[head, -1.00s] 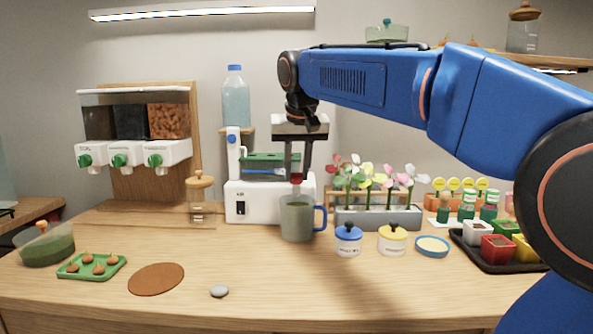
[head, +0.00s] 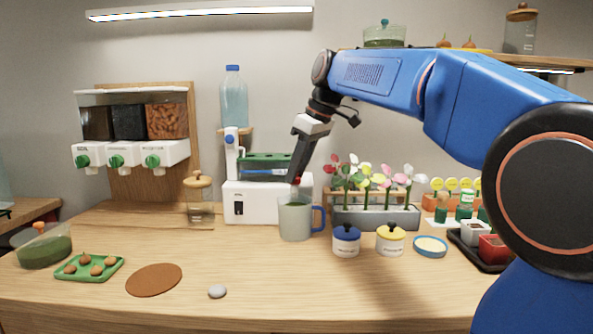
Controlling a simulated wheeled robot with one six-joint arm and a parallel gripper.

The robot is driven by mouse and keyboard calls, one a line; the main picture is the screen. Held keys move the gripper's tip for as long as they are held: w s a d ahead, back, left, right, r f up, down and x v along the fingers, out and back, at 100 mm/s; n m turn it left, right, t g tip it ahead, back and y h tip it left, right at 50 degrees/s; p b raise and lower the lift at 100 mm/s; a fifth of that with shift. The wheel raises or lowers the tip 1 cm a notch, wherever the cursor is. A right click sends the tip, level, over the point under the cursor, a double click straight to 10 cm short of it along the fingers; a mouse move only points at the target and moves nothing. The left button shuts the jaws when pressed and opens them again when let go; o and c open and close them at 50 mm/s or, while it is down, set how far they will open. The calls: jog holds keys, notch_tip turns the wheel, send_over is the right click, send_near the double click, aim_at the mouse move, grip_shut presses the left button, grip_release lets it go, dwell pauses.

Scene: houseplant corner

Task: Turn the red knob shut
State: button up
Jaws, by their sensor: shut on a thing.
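The red knob (head: 298,181) is on the front right of a white machine (head: 262,205) and is mostly hidden by my fingers. Only a small bit of red shows at the fingertips. My gripper (head: 295,178) comes down from above right at a tilt and is shut on the red knob. A grey-blue mug (head: 295,221) with a blue handle and green contents stands just below the knob. The knob's exact angle cannot be told.
A flower planter (head: 375,218) stands right of the mug. Two lidded jars, blue-lidded (head: 346,241) and yellow-lidded (head: 391,241), sit in front of it. A glass jar (head: 200,205) stands left of the machine. The front middle of the table is mostly clear, with a grey stone (head: 217,291).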

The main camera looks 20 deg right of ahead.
jog(key=n+g, duration=0.1)
jog(key=n, duration=0.1)
jog(key=n+y, duration=0.1)
jog(key=n, duration=0.2)
jog(key=shift+w+d+g, duration=0.15)
jog(key=shift+g, duration=0.25)
jog(key=shift+n, duration=0.4)
jog(key=o, duration=1)
jog(key=v, duration=1.7)
jog(key=shift+d+r, duration=0.15)
